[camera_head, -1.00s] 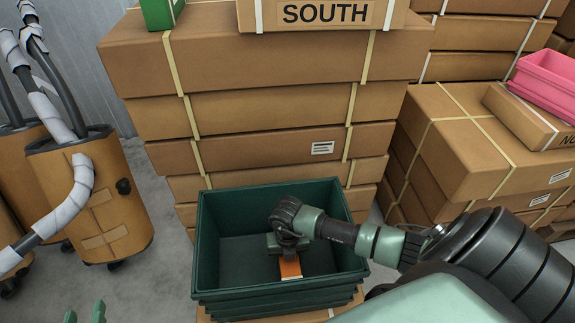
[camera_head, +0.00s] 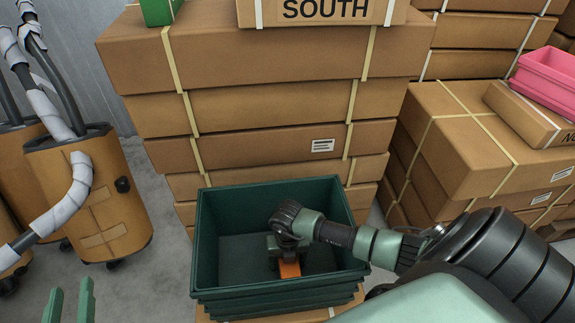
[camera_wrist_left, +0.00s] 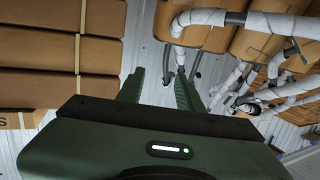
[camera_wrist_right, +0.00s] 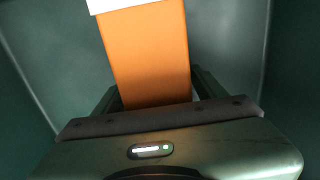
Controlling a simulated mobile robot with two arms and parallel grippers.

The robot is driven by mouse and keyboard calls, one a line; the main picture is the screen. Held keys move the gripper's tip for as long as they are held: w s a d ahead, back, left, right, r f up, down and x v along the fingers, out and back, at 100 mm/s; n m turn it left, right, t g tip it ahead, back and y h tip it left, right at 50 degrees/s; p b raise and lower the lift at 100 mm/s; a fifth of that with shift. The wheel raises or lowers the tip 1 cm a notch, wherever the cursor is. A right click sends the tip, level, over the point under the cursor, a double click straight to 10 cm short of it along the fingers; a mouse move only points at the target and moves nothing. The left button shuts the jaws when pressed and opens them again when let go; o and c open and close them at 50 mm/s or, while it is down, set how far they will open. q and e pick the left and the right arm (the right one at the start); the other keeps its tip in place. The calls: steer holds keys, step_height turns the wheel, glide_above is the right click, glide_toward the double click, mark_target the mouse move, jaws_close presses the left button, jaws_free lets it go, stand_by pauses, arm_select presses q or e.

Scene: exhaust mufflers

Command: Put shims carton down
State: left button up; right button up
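The shims carton is an orange box with a white band; I take it to be the orange piece (camera_head: 290,269) low inside the dark green tote (camera_head: 208,215). In the right wrist view the carton (camera_wrist_right: 148,50) fills the middle. My right gripper (camera_head: 287,258) reaches down into the tote with its fingers at both sides of the carton. The carton hides the fingertips, so I cannot tell whether they press on it. My left gripper (camera_head: 69,303) is open and empty at the bottom left, also in the left wrist view (camera_wrist_left: 160,85).
Stacked brown cartons (camera_head: 270,110) stand behind the tote, the top one marked SOUTH. More cartons (camera_head: 470,140) and a pink tote (camera_head: 548,75) are at the right. Brown canisters with wrapped pipes (camera_head: 90,195) stand at the left. Grey floor lies between.

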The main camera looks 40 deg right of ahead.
step_height(320, 180, up, 6)
steer(key=p, duration=0.2)
steer(key=shift+p, duration=0.3)
step_height(320, 180, up, 6)
steer(key=shift+f+p, duration=0.2)
steer(key=shift+p, duration=0.7)
arm_select(q)
steer(key=s+a+f+g+y, duration=0.1)
steer(key=s+a+f+g, duration=0.2)
steer(key=s+f+g, duration=0.3)
steer(key=s+a+f+g+y, duration=0.2)
steer(key=s+f+g, duration=0.4)
steer(key=s, duration=0.5)
steer(key=shift+a+f+n, duration=0.3)
steer(key=shift+a+f, duration=0.35)
steer(key=shift+f, duration=0.1)
arm_select(e)
steer(key=shift+r, duration=0.3)
arm_select(q)
steer(key=shift+w, duration=0.1)
